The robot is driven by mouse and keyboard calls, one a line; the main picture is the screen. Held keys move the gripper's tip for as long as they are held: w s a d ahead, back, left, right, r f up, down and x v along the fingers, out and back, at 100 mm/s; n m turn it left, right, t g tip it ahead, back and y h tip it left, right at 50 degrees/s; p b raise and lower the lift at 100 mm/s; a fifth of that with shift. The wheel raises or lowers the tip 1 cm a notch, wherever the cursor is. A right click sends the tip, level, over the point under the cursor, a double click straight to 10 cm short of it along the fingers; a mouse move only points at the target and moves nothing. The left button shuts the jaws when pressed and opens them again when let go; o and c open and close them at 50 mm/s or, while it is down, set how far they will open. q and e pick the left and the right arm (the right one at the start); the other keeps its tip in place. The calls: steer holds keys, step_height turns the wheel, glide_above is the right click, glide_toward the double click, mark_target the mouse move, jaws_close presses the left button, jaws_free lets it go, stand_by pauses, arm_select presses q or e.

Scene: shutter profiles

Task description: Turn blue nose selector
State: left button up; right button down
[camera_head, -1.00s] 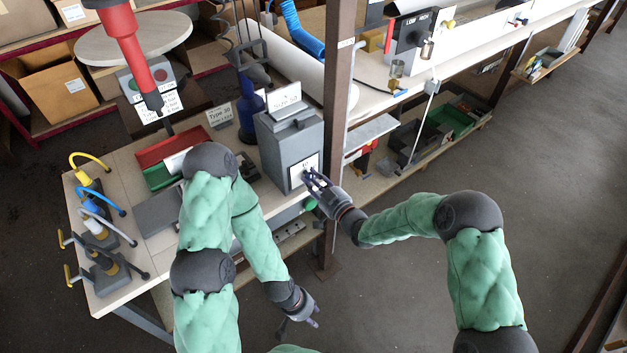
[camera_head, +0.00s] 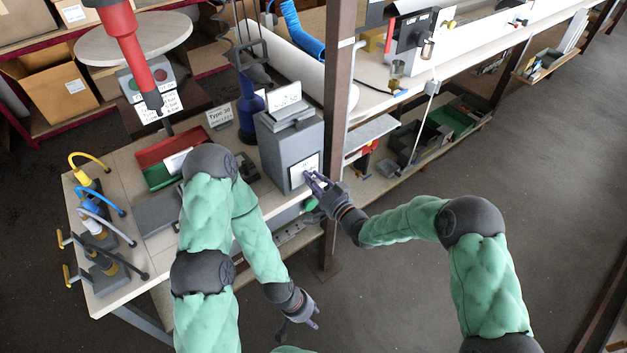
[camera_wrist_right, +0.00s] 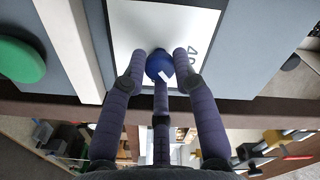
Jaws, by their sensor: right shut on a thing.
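The blue nose selector (camera_wrist_right: 160,66) is a round blue knob with a white pointer mark, on a white dial plate (camera_wrist_right: 127,28) on the front of a grey box. The grey box (camera_head: 287,150) stands at the table's right edge in the head view. My right gripper (camera_wrist_right: 162,68) is shut on the blue selector, with its fingers around the knob. In the head view my right gripper (camera_head: 314,180) reaches the box's front plate and mostly hides the knob. My left gripper (camera_head: 312,322) hangs low, away from the box, and its finger opening is unclear.
A green button (camera_wrist_right: 20,62) sits beside the dial plate. A brown post (camera_head: 337,120) stands close right of the box. Red and green trays (camera_head: 160,150) and coloured cable fixtures (camera_head: 90,210) are on the table. Open floor lies at the right.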

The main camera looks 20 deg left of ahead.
steer(key=m, duration=0.4)
steer(key=shift+w+d+r+m, duration=0.1)
steer(key=shift+w+r+m, duration=0.2)
steer(key=shift+r, duration=0.1)
steer(key=shift+m+p, duration=0.45)
steer(key=shift+m, duration=0.95)
steer(key=shift+w+d, duration=0.1)
steer(key=c, duration=1)
jaws_free()
steer(key=shift+f, duration=0.25)
steer(key=shift+s, duration=0.2)
